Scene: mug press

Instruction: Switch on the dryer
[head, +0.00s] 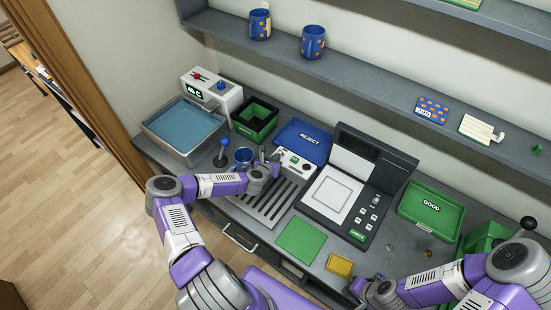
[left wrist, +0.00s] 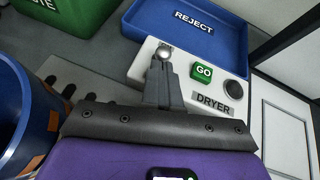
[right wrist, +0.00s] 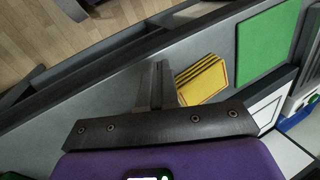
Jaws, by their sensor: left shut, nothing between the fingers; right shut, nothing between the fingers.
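The dryer (head: 295,164) is a white box with a dark slatted bed (head: 268,196) in front of it. In the left wrist view its top (left wrist: 262,130) carries a green GO button (left wrist: 203,72), a black round knob (left wrist: 236,93), a DRYER label (left wrist: 213,103) and a silver ball-tipped part (left wrist: 165,53). My left gripper (head: 272,160) is shut and empty over the dryer's left end. Its fingertips (left wrist: 162,64) appear right at the silver ball, left of the GO button; I cannot tell whether they touch. My right gripper (head: 361,287) is shut and empty near the counter's front edge.
A blue mug (head: 243,156) stands close left of my left gripper, by a blue-knobbed lever (head: 224,142). The blue REJECT tray (head: 303,139) lies behind the dryer.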

